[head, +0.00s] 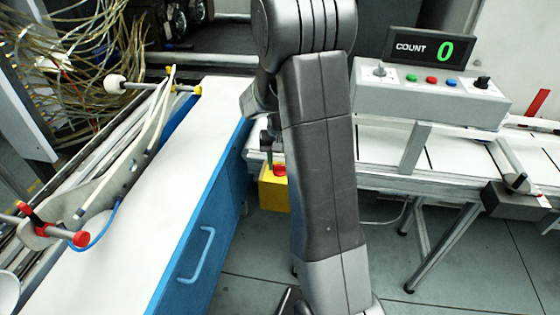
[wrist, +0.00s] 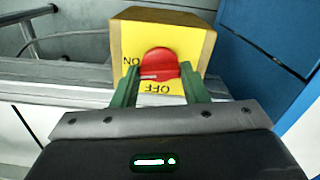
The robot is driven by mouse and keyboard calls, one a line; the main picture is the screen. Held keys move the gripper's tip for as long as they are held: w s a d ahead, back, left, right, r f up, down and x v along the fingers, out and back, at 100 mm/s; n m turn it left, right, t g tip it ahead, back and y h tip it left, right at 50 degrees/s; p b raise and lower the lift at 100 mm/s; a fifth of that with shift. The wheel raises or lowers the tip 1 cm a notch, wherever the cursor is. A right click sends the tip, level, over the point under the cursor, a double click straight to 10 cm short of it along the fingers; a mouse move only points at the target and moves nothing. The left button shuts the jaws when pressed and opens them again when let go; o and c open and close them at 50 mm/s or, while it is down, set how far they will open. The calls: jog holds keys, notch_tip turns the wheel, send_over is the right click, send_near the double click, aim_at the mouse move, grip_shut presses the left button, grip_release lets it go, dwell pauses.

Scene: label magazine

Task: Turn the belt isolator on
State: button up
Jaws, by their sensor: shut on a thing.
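The belt isolator is a yellow box (wrist: 190,42) with a round red knob (wrist: 158,62) on its face. In the wrist view its ON and OFF labels read upside down, ON left of the knob and OFF below it. A white mark on the knob lies nearly level, running toward the left, the ON side. My gripper (wrist: 158,69) has its green fingers on both sides of the knob and is shut on it. In the head view the box (head: 271,196) and knob (head: 281,169) show left of my arm, which hides part of them.
A grey control box (head: 430,92) with a COUNT display reading 0 (head: 443,51) stands on the conveyor at the right. A blue cabinet (head: 207,230) with a white top is at the left. Cables hang at upper left.

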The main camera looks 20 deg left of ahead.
jog(key=shift+r+m, duration=0.1)
jog(key=shift+m, duration=1)
jog(key=o, duration=1)
notch_tip(320, 180, up, 14)
jog(key=shift+f+p, duration=0.1)
jog(key=shift+p, duration=0.3)
